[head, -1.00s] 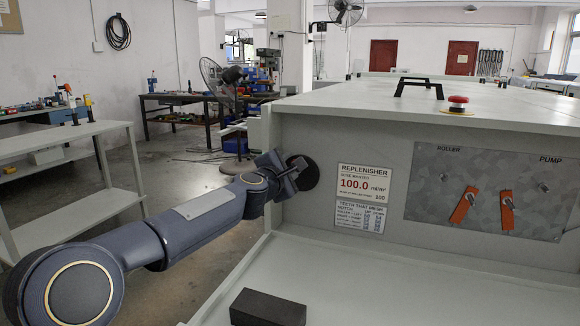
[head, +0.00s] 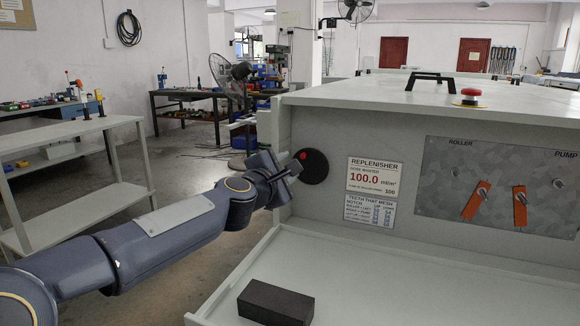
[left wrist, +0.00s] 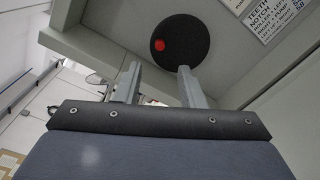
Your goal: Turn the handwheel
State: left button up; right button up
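The handwheel (head: 314,169) is a round black disc with a small red spot, on the machine's front panel at its left end. In the left wrist view the handwheel (left wrist: 181,44) is ahead of the fingertips, and its red spot lies left of its middle. My left gripper (head: 293,164) is at the wheel's left side in the head view. In the left wrist view the left gripper's (left wrist: 158,70) two fingers are apart with nothing between them. Whether a finger touches the wheel I cannot tell. My right gripper is not in view.
The replenisher label (head: 375,175) is right of the wheel. Further right is a grey panel (head: 500,180) with two orange levers. A black block (head: 276,302) lies on the tray (head: 400,285) below. A shelf table (head: 70,130) stands at the left.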

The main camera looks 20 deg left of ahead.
aim_at(303, 157)
pick_arm(q)
jog(key=w+m+p, duration=0.2)
jog(key=m, duration=0.6)
jog(key=w+m+y+p, duration=0.1)
jog(key=w+m+p, duration=0.1)
jog(key=m, duration=0.6)
jog(key=w+m+p, duration=0.2)
jog(key=w+m, duration=0.1)
jog(key=m, duration=0.5)
jog(key=shift+w+d+f+m, duration=0.15)
jog(key=shift+w+d+m, duration=0.15)
jog(key=shift+d, duration=0.05)
